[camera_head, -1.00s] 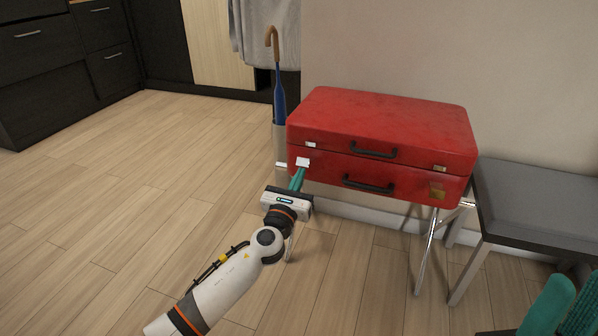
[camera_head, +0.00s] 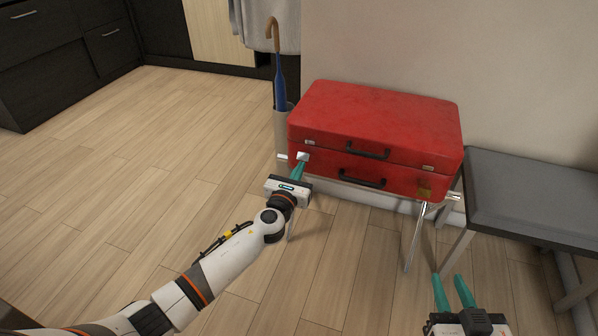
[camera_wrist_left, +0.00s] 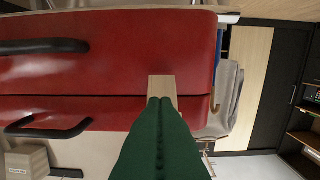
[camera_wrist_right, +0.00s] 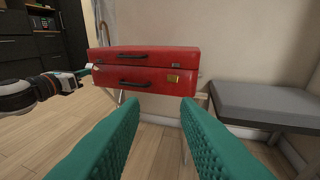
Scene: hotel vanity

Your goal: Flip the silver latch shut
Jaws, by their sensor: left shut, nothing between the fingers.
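A red suitcase (camera_head: 375,122) lies closed-looking on a rack, with two dark handles on its front. A pale silver latch (camera_head: 302,156) is at the left of its front, around the lid seam; it also shows in the left wrist view (camera_wrist_left: 162,85). My left gripper (camera_head: 300,164) is shut and empty, its teal fingertips at the latch's lower part. They overlap it in the left wrist view (camera_wrist_left: 160,101); firm contact cannot be told. At the right of the front are a small silver piece (camera_head: 427,168) and a brass-coloured plate (camera_head: 425,193). My right gripper (camera_head: 451,285) is open and empty, away from the suitcase.
A grey bench (camera_head: 530,190) stands right of the suitcase. An umbrella (camera_head: 279,80) in a holder (camera_head: 282,130) stands close behind its left end. Metal rack legs (camera_head: 416,238) stand below. The wooden floor (camera_head: 130,170) at left is clear.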

